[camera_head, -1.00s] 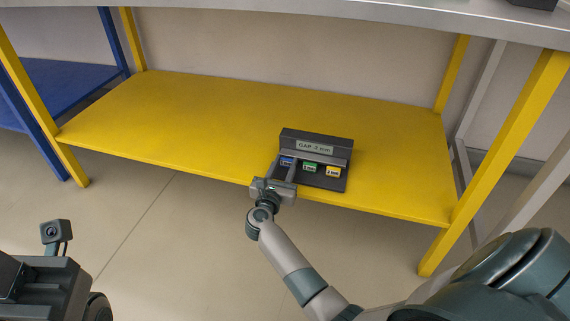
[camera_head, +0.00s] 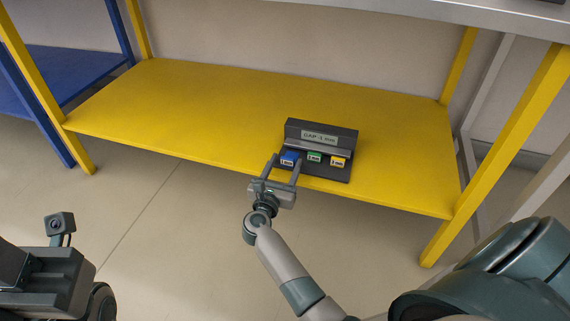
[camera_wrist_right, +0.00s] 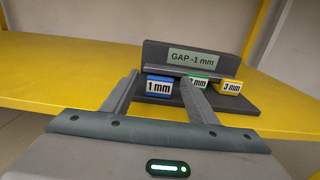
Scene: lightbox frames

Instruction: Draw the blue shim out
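The blue shim (camera_head: 288,158), marked "1 mm", sits at the left of a row of shims in a dark grey gauge block (camera_head: 335,175) on the yellow shelf. In the right wrist view the blue shim (camera_wrist_right: 159,88) shows between the finger lines. My right gripper (camera_head: 286,158) is open, with one finger to each side of the blue shim as seen. In the right wrist view, gaps show between the shim and both fingers (camera_wrist_right: 160,77). Whether the tips reach alongside it is hard to tell.
A green shim (camera_head: 314,156) and a yellow shim (camera_head: 338,161) sit to the right; my right finger partly covers the green one in the wrist view. The block's label (camera_wrist_right: 192,58) reads "GAP -1 mm". The yellow shelf (camera_head: 200,110) is clear to the left.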

